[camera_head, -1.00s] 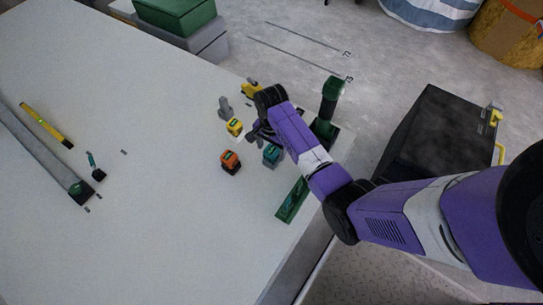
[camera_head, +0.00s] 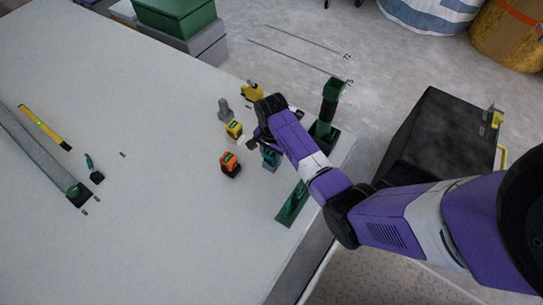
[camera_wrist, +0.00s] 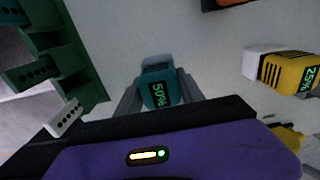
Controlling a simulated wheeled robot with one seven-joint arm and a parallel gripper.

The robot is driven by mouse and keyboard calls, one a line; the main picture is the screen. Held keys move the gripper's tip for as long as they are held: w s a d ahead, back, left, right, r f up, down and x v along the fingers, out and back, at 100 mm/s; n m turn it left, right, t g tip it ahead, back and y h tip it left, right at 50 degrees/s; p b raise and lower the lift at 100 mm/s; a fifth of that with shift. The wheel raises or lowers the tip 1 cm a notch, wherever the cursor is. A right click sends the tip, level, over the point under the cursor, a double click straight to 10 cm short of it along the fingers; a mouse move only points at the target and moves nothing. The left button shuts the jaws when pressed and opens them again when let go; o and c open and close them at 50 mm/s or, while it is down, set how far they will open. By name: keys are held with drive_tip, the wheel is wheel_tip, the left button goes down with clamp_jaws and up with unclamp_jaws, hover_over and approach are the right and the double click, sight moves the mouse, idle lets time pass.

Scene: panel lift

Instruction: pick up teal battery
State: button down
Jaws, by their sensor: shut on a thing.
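The teal battery (camera_wrist: 158,92) shows in the wrist view with a "50%" label on its face. It sits between the two fingers of my gripper (camera_wrist: 158,100), which is shut on it. In the head view the teal battery (camera_head: 269,158) is on the white table, partly hidden by my gripper (camera_head: 262,147) and arm. I cannot tell whether it is touching the table or lifted.
An orange battery (camera_head: 230,164) stands just left of the teal one, and a yellow battery (camera_head: 234,130) behind it, labelled "25%" in the wrist view (camera_wrist: 285,70). A green holder (camera_head: 293,204) lies near the right table edge. The table's left middle is mostly clear.

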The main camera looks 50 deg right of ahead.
drive_tip(key=shift+r, duration=0.15)
wheel_tip(320, 180, up, 20)
drive_tip(key=p, duration=0.6)
drive_tip(key=shift+p, duration=0.3)
